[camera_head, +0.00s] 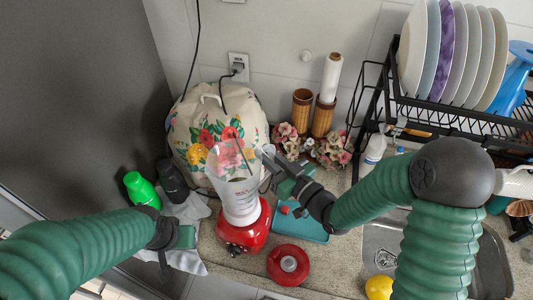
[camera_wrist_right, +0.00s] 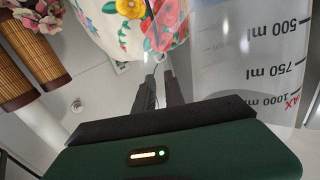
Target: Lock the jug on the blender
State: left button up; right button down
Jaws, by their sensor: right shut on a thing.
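The clear jug (camera_head: 238,185) with printed measuring marks stands over the red blender base (camera_head: 245,230). Whether it is locked there cannot be told. In the right wrist view the jug (camera_wrist_right: 245,65) fills the right side, close to the fingers. My right gripper (camera_head: 266,165) is at the jug's right side near its upper part, shut on the jug, apparently at its handle, which is mostly hidden. Its fingers also show in the right wrist view (camera_wrist_right: 160,92). My left gripper (camera_head: 185,236) is low, left of the base and apart from it; its fingers are not clear.
A red lid (camera_head: 288,265) lies on the counter in front of the base. A teal tray (camera_head: 303,227) is behind it. A flowered cover (camera_head: 215,125) stands behind the jug. Green and black bottles (camera_head: 140,188) stand left. The sink (camera_head: 380,250) and dish rack (camera_head: 460,122) are right.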

jog(key=shift+f+b, duration=1.15)
jog(key=shift+f, duration=0.05)
jog(key=shift+s, duration=0.1)
jog(key=shift+s+d+f+m+t+h+b, duration=0.1)
jog(key=shift+s+d+m+t+h+b, duration=0.3)
jog(key=shift+h, duration=0.3)
jog(key=shift+s+m+t+h, duration=0.15)
jog(key=shift+m+t+h, duration=0.15)
jog(key=shift+m, duration=0.1)
jog(key=shift+s+d+h+b, duration=0.1)
jog(key=shift+s+h+b, duration=0.05)
jog(key=shift+h+b, duration=0.2)
jog(key=shift+s+d+m+t+h, duration=0.25)
jog(key=shift+s+m+t+h, duration=0.25)
jog(key=shift+m+h, duration=0.3)
